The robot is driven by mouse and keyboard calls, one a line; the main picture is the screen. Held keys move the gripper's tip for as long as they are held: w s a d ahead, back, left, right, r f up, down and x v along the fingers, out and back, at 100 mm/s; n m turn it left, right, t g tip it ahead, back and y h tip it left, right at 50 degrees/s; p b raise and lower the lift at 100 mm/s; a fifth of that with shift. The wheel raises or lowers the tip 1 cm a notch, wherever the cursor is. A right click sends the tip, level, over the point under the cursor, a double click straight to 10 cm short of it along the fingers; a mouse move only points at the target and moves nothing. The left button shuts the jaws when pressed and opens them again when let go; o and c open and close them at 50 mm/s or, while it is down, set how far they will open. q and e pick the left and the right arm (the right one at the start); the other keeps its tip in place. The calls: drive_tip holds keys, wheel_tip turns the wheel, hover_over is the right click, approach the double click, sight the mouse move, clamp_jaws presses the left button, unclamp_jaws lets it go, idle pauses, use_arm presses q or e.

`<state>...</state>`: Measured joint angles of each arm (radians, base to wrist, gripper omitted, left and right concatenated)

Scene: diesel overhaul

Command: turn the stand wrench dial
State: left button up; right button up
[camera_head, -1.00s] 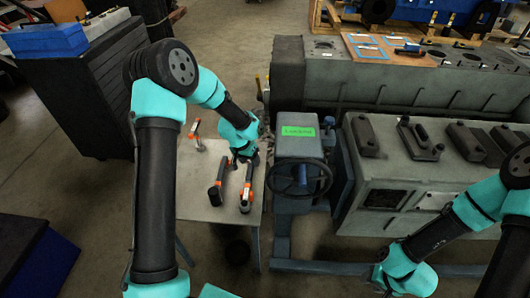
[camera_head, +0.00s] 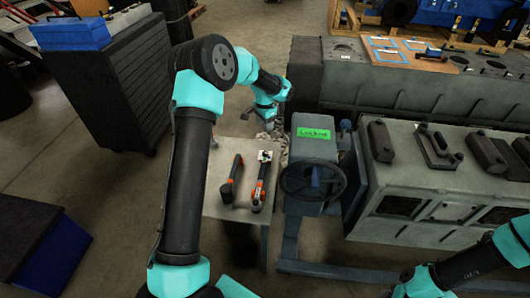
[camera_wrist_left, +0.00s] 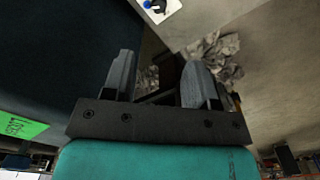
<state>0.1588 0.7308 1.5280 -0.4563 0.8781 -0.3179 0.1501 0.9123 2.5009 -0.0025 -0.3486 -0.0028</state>
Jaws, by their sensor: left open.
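Two dark tools with orange parts lie on the small grey table (camera_head: 233,203): a left one (camera_head: 231,181) and a right one (camera_head: 260,188). A small white piece with dark markings (camera_head: 265,156) shows at the far end of the right one; I cannot tell if it is the dial. A white piece with a blue spot (camera_wrist_left: 160,9) shows at the top of the left wrist view. My left gripper (camera_head: 268,122) is beyond the table's far edge, apart from the tools. Its fingers (camera_wrist_left: 158,80) are apart and empty. My right gripper is out of view.
A stand with a dark handwheel (camera_head: 313,180) and a green "Locked" label (camera_head: 313,133) is right of the table. Crumpled rags (camera_wrist_left: 215,55) lie near the gripper.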

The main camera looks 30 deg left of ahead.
sight(265, 153)
use_arm(q)
wheel_tip(265, 153, down, 17)
drive_tip(key=shift+r, duration=0.2)
idle(0.3)
drive_tip(key=c, duration=0.9)
drive_tip(key=shift+c, duration=0.2)
